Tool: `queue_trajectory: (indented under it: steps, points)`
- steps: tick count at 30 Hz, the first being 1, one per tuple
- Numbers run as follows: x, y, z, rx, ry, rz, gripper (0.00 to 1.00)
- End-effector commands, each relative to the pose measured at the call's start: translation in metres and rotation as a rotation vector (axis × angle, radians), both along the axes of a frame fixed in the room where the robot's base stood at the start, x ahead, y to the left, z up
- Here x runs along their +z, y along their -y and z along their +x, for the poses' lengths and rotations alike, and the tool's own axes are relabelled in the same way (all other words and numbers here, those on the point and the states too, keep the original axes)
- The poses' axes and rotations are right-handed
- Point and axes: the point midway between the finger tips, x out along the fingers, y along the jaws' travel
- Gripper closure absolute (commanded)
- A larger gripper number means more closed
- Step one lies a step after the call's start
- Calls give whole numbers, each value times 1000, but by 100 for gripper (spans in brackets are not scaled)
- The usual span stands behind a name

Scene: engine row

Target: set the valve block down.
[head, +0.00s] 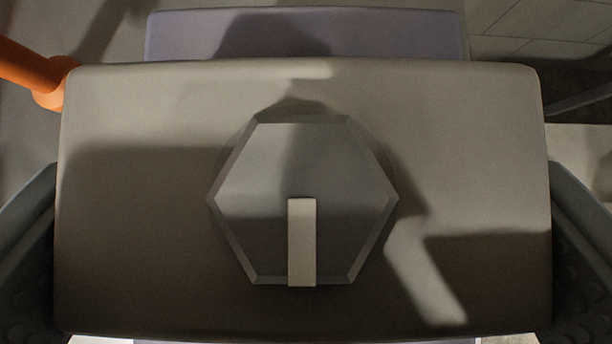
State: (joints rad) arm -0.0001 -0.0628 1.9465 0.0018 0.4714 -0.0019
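The valve block (130,200) is a large grey-beige box with rounded edges that fills most of the head view. A dark grey hexagonal boss (260,180) with a pale bar (302,242) sits in the middle of its facing side. My gripper (303,265) has one dark finger at the left edge and one at the right edge of the picture. Both fingers press against the block's sides, so the gripper is shut on it. The block's far side and underside are hidden.
A bluish-grey flat surface (180,35) shows beyond the block's top edge, and a strip of similar colour shows below it. Whether the block touches it cannot be told. An orange pipe or bar (30,72) is at upper left. Grey tiled floor (560,22) shows at upper right.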

Motion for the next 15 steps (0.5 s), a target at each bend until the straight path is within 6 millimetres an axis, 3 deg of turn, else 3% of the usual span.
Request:
queue_trajectory:
  steps: [8,15]
  points:
    - [-30,0,0,1,0,1,60]
    - [-33,0,0,1,2,1,60]
